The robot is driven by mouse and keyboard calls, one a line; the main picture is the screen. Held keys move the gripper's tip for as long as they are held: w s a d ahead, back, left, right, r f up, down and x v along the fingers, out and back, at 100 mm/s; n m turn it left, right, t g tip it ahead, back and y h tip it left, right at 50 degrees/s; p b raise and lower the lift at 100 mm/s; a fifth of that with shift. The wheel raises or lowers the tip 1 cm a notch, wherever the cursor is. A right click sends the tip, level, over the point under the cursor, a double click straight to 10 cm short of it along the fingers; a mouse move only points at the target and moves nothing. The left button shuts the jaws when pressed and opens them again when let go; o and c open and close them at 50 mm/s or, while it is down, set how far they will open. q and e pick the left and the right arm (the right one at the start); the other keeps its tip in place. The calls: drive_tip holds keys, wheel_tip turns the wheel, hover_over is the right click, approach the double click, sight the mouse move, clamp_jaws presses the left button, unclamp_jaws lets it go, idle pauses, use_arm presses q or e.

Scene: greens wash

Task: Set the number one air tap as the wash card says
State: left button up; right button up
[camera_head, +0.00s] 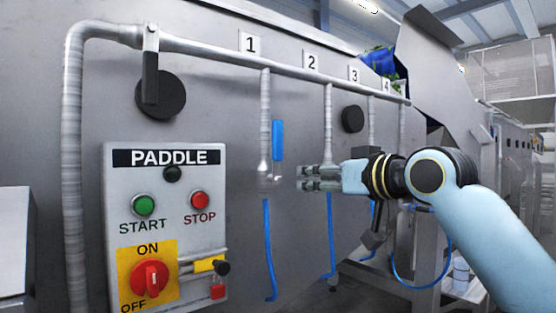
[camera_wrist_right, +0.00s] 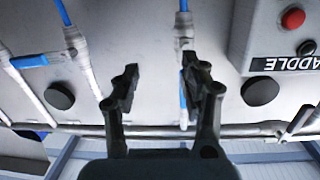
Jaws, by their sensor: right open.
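The number one air tap (camera_head: 266,178) is on the vertical pipe below the "1" label (camera_head: 250,45). Its blue lever (camera_head: 278,140) points straight up alongside the pipe. In the wrist view, which is turned over, this lever (camera_wrist_right: 183,90) lies beside the right-hand finger and is partly hidden by it. My right gripper (camera_head: 300,178) is open and empty, a little right of the tap and at valve height. It also shows open in the wrist view (camera_wrist_right: 166,76). I cannot tell whether it touches the lever. My left gripper and the wash card are not in view.
The PADDLE panel (camera_head: 165,200) stands left of the tap. The header pipe (camera_head: 200,45) runs above. Number two's pipe (camera_head: 328,120) is close behind my gripper; in the wrist view its blue lever (camera_wrist_right: 38,60) lies sideways. Blue hoses (camera_head: 268,240) hang below.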

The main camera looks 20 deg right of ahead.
drive_tip(key=n+y+p, duration=0.1)
drive_tip(key=y+p, duration=0.1)
approach(280, 132)
drive_tip(key=shift+t, duration=0.4)
drive_tip(key=p+x, duration=0.1)
drive_tip(key=x, duration=0.4)
drive_tip(key=p+x, duration=0.1)
drive_tip(key=x, duration=0.4)
drive_tip(key=shift+a+f, duration=0.1)
drive_tip(key=shift+f, duration=0.1)
drive_tip(key=shift+w+a+f, duration=0.1)
drive_tip(key=shift+w+a, duration=0.05)
drive_tip(key=shift+w, duration=0.15)
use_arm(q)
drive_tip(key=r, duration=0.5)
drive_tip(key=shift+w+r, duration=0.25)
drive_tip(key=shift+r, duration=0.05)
use_arm(e)
drive_tip(key=shift+c, duration=0.4)
clamp_jaws()
